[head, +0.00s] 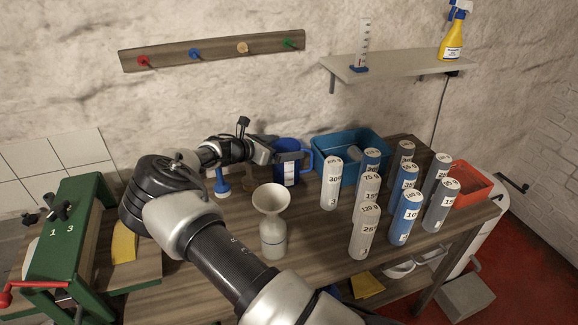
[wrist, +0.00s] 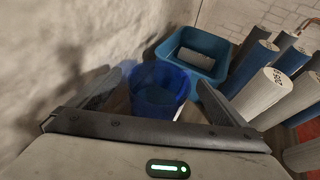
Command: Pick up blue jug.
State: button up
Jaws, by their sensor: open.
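The blue jug (head: 287,165) stands upright on the wooden table near the back wall, left of the teal bin. Its handle is on its right side, and a white label shows on its front. In the wrist view the jug (wrist: 158,88) appears between the two fingers, seen into its open top. My gripper (head: 290,156) is open at the jug, and in the wrist view its fingers (wrist: 160,92) lie on either side of it. I cannot tell whether either finger touches the jug. Part of the jug's upper left is hidden by my gripper.
A teal bin (head: 347,181) stands close to the jug's right. Several labelled cylinders (head: 369,232) fill the table's right half. A white funnel on a bottle (head: 272,240) stands in front. A red bin (head: 467,187) is far right; a green press (head: 62,232) is left. The wall is close behind.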

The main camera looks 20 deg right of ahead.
aim_at(295, 144)
jog(key=x, duration=0.3)
jog(key=c, duration=2.1)
jog(key=shift+r, duration=0.15)
jog(key=shift+c, duration=0.2)
